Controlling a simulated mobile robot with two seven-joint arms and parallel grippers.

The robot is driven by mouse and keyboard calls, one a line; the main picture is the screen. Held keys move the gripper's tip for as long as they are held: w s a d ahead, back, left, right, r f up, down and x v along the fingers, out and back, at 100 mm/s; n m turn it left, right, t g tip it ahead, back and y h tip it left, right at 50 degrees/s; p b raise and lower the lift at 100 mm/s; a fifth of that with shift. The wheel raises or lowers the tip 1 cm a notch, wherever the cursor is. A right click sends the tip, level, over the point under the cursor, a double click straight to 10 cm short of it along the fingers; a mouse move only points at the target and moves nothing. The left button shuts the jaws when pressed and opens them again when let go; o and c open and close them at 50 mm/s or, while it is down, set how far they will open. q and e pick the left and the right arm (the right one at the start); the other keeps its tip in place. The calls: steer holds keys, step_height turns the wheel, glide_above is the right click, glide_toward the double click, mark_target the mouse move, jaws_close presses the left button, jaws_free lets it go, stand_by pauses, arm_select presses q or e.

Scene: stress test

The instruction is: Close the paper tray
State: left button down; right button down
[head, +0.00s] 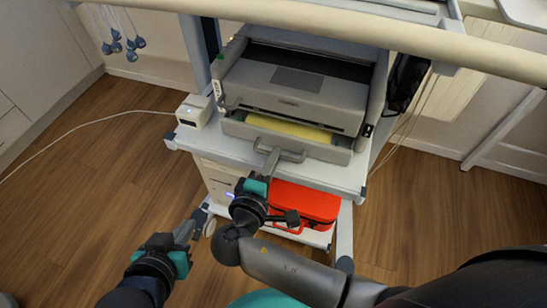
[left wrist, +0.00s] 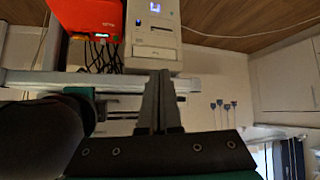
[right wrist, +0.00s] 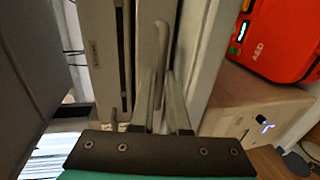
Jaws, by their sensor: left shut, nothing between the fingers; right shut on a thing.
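The grey printer (head: 297,82) stands on a cart shelf. Its paper tray (head: 325,152) sticks out at the lower front, with yellow paper (head: 288,128) showing in the gap below the printer's front. My right gripper (head: 271,163) is at the tray's front handle (head: 292,156) and is shut on it. In the right wrist view the handle (right wrist: 162,38) runs between the fingers (right wrist: 162,95). My left gripper (head: 187,232) is shut and empty, low and left of the cart, apart from the tray. Its closed fingers also show in the left wrist view (left wrist: 160,90).
A red AED case (head: 303,204) sits on the cart's lower shelf, beside a beige device (head: 218,178). A small white box (head: 194,111) stands on the shelf left of the printer. A pale rail (head: 330,30) crosses above the printer. Floor at left is clear.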

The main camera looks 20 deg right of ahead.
mark_target(281, 143)
steer(key=shift+f, duration=0.1)
stand_by(0.4)
steer(key=x, duration=0.3)
steer(key=shift+w+d+r, duration=0.3)
steer(key=shift+w+r, duration=0.05)
steer(key=shift+w, duration=0.05)
arm_select(q)
steer(key=shift+s+a+g, duration=0.35)
steer(key=shift+a+g, duration=0.15)
steer(key=shift+a, duration=0.05)
arm_select(e)
steer(key=shift+w+d, duration=0.2)
steer(key=shift+w, duration=0.05)
steer(key=c, duration=1.2)
jaws_free()
steer(key=shift+w+d, duration=0.1)
steer(key=shift+w, duration=0.05)
arm_select(q)
steer(key=shift+w, duration=0.1)
